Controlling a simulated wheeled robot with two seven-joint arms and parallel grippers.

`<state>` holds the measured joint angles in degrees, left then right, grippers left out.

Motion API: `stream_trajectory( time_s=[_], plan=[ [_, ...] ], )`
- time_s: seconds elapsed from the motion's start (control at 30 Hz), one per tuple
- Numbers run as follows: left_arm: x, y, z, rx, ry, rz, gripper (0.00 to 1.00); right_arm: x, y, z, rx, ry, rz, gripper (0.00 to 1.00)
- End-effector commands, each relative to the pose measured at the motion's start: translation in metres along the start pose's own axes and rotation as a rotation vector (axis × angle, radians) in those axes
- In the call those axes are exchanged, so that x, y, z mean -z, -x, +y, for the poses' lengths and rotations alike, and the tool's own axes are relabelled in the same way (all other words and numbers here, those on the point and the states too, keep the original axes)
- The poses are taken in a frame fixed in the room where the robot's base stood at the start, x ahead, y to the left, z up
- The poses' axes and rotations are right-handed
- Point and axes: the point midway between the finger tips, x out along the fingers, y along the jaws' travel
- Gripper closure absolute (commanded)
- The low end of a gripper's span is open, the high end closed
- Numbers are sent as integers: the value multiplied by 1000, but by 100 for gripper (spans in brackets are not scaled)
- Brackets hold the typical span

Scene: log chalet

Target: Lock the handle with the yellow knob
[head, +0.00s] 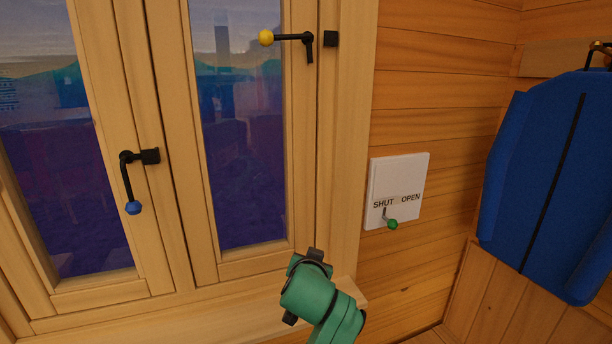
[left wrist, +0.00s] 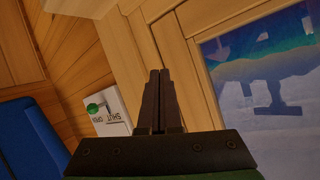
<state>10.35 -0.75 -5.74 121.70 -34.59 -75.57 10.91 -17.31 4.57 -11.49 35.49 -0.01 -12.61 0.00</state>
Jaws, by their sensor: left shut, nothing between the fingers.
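The handle with the yellow knob (head: 266,37) is high on the right window sash. Its black lever (head: 290,37) lies level, pointing left from its pivot, with a black catch block (head: 331,39) on the frame to the right of the pivot. My left gripper (head: 315,256) is well below the handle, in front of the lower right window frame, and touches no handle. Its dark fingers also show in the left wrist view (left wrist: 157,100), pressed together and empty. The yellow knob is outside the left wrist view. My right gripper is in neither view.
A second handle with a blue knob (head: 133,208) hangs down on the left sash. A white panel (head: 409,172) marked SHUT and OPEN has a green-knobbed lever (head: 392,223) on the SHUT side. A blue backpack-like item (head: 535,190) hangs at right. A sill (head: 200,325) runs below the window.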

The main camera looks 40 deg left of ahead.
Motion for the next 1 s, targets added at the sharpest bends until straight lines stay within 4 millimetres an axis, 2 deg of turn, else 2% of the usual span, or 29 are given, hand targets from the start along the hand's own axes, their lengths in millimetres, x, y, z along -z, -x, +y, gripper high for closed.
stream_trajectory(
  time_s=[0.03,0.17,0.2,0.27,0.3,0.4,0.5,0.6,0.67,1.0],
  plan=[
    [40,4,-9,49,40,82,100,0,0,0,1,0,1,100],
    [144,34,-39,196,134,304,100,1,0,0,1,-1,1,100],
    [174,49,-49,240,163,372,100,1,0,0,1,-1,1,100],
    [219,76,-65,304,202,475,100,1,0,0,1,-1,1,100],
    [246,96,-75,345,227,542,100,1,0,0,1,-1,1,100],
    [305,152,-98,441,280,697,100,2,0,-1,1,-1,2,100],
    [343,201,-116,513,317,811,100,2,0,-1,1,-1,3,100],
    [363,233,-126,558,334,879,100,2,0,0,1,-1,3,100],
    [368,242,-128,569,338,898,100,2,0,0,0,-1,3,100],
    [370,244,-130,575,339,903,100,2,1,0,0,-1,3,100]
  ],
)
